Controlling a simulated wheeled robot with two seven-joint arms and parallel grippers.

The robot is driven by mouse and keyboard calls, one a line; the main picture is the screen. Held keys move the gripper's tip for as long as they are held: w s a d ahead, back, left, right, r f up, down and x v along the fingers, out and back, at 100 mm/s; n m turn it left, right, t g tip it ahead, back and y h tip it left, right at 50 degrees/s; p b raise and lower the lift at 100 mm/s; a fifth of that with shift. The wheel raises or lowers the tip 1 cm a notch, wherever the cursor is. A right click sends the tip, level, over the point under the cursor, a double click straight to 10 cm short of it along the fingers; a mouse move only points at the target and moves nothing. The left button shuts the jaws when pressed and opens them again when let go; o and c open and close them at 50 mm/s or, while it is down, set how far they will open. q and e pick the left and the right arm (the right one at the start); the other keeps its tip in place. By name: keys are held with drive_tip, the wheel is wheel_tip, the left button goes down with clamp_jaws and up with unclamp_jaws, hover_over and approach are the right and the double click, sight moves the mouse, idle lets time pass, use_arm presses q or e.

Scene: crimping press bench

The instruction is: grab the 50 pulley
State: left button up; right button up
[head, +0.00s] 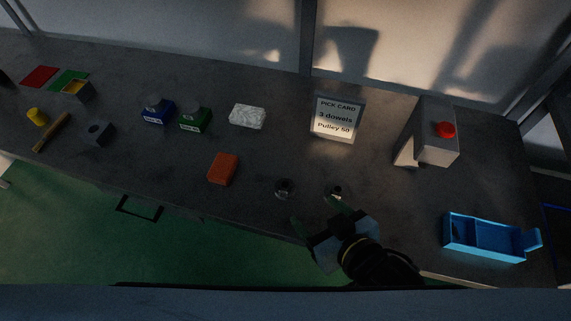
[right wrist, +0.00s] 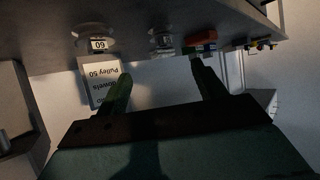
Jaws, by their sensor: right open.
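Two small metallic pulleys stand near the front edge of the bench. The left pulley (head: 284,188) also shows in the right wrist view (right wrist: 161,42), where its label is too small to read. The right pulley (head: 337,191) is partly hidden behind my finger. In the right wrist view it shows nearer (right wrist: 97,44), and its label appears to read 60. My right gripper (head: 316,214) is open and empty at the bench's front edge, its fingers pointing toward the pulleys; it also shows in the right wrist view (right wrist: 160,70). My left gripper is not in view.
A pick card (head: 335,118) reading "3 dowels, Pulley 50" stands behind the pulleys. A grey press with a red button (head: 445,130) and a blue divided tray (head: 476,237) are at right.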

sight(288, 189)
drive_tip(key=shift+w+a+f, duration=0.2)
drive_tip(key=shift+w+a, duration=0.1)
drive_tip(key=shift+w, duration=0.05)
drive_tip(key=x, duration=0.5)
drive_tip(key=shift+a+f, duration=0.2)
drive_tip(key=shift+w+a+f, duration=0.15)
drive_tip(key=shift+w+f, duration=0.05)
drive_tip(key=shift+w, duration=0.05)
drive_tip(key=shift+w+a+f, duration=0.25)
drive_tip(key=shift+w, duration=0.15)
drive_tip(key=x, duration=0.3)
drive_tip(key=shift+w+a+f+b, duration=0.15)
drive_tip(key=shift+w+a+b, duration=0.05)
drive_tip(key=shift+b, duration=0.15)
drive_tip(key=shift+w+a+f, duration=0.15)
drive_tip(key=shift+w, duration=0.05)
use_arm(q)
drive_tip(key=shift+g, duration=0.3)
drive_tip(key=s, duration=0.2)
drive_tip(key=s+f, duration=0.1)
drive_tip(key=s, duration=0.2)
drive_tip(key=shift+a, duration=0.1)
use_arm(e)
drive_tip(key=c, duration=1.2)
